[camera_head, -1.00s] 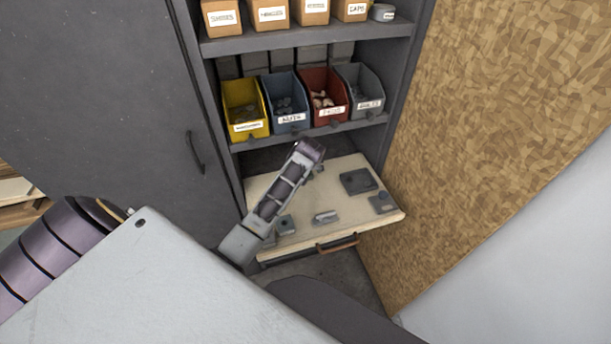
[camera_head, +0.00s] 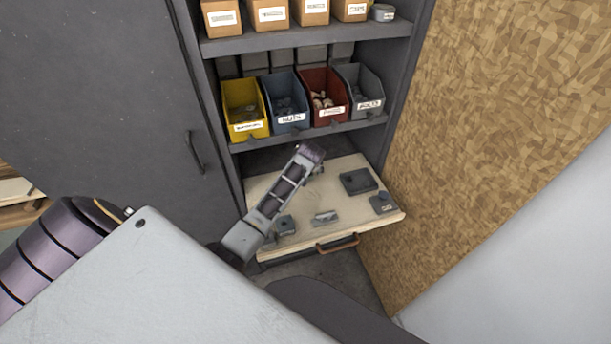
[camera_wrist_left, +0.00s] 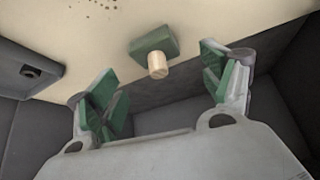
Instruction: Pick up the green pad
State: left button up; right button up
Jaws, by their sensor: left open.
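The green pad (camera_wrist_left: 155,42) is a small green block with a pale wooden knob. In the left wrist view it sits on the cream board, ahead of my left gripper (camera_wrist_left: 160,74). The gripper is open, its two green-faced fingers set wide apart to either side. The pad is apart from both fingers, and nothing is between them. In the head view my left arm reaches over the board, and I cannot make out the pad or the fingertips there. My right gripper is not in view.
The pull-out board (camera_head: 350,220) holds a dark tray-like block (camera_head: 358,181), a grey block (camera_head: 383,203), a light grey piece (camera_head: 325,218) and a small knobbed block (camera_head: 286,225). A shelf with labelled bins (camera_head: 290,103) is above. A particleboard panel (camera_head: 480,130) stands at right.

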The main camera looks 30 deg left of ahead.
pick_arm(q)
jog(key=shift+w+a+f, duration=0.15)
jog(key=shift+w+f, duration=0.3)
jog(key=shift+f, duration=0.05)
jog(key=shift+x, duration=1.3)
jog(key=shift+c, duration=0.5)
jog(key=c, duration=0.9)
